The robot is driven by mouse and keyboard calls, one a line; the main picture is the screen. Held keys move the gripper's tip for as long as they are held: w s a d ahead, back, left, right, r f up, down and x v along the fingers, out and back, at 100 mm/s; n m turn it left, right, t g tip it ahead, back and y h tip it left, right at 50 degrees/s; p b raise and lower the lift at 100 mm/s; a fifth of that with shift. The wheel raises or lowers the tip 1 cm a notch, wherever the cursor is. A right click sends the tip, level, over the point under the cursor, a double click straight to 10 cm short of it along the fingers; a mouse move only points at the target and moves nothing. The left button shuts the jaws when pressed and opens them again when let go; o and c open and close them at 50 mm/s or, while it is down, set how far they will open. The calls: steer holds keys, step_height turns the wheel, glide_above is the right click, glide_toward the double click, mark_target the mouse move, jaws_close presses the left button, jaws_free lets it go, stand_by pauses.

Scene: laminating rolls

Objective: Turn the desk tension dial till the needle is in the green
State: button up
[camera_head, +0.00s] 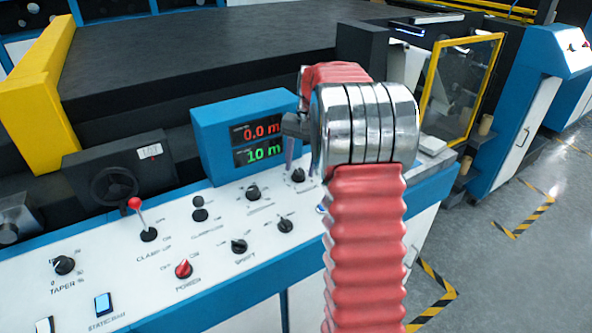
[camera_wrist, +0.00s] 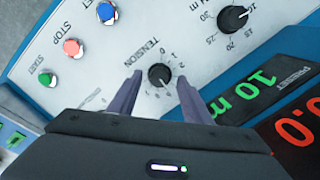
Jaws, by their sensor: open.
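The tension dial (camera_wrist: 159,75) is a small black knob with a white pointer mark, on a white panel with a printed number scale. In the head view the knob (camera_head: 298,175) shows just below my gripper. In the wrist view my gripper (camera_wrist: 160,79) is open, with one finger on each side of the dial. Small gaps seem to show between fingers and knob; contact cannot be told. In the head view my arm hides most of the gripper. No needle or green zone can be made out in either view.
A blue display box (camera_head: 243,134) stands close behind the dial, reading 0.0 m and 10 m. A length knob (camera_wrist: 233,18) and green, red and blue buttons (camera_wrist: 74,48) lie near it. A red-tipped lever (camera_head: 141,220) and a red power knob (camera_head: 184,269) are further left.

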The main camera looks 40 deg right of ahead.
steer(key=shift+w+f, duration=0.1)
steer(key=shift+f, duration=0.7)
steer(key=shift+c, duration=0.3)
steer(key=shift+a, duration=0.1)
steer(key=c, duration=1)
steer(key=shift+n, duration=1.2)
